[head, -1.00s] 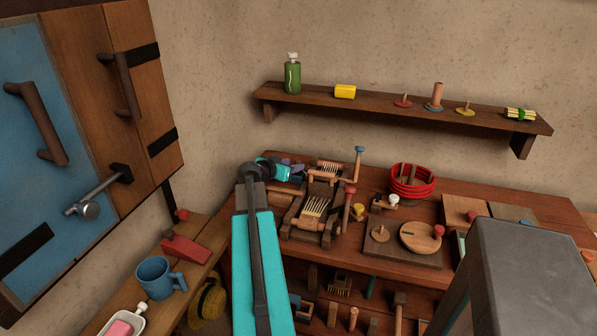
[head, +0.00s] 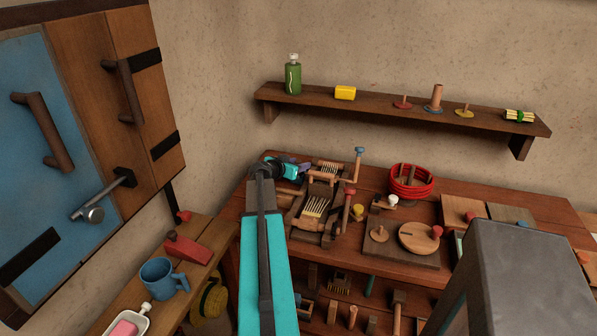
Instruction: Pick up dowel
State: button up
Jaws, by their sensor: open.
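No single thing is clearly the dowel. A thick upright wooden cylinder (head: 437,95) stands on the wall shelf, and a slim red-topped wooden rod (head: 348,210) and a blue-topped rod (head: 358,166) stand on the workbench (head: 470,190). My teal arm reaches up from the bottom, and my gripper (head: 303,168) is over the back left of the bench, left of both rods. It is small and dark in the picture. Its jaws are open, and I see nothing held. The arm hides part of the bench's left side.
A brush-like wooden tool (head: 313,208), a red coil (head: 412,181) and a board with a round wooden disc (head: 420,237) crowd the bench. A blue mug (head: 160,278) and a red block (head: 188,248) sit on the left counter. A blue-panelled cupboard stands left.

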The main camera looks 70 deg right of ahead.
grip_shut()
jog(key=shift+r, duration=0.1)
dwell(0.3)
jog(key=shift+r+b, duration=0.85)
jog(key=shift+r, duration=4.1)
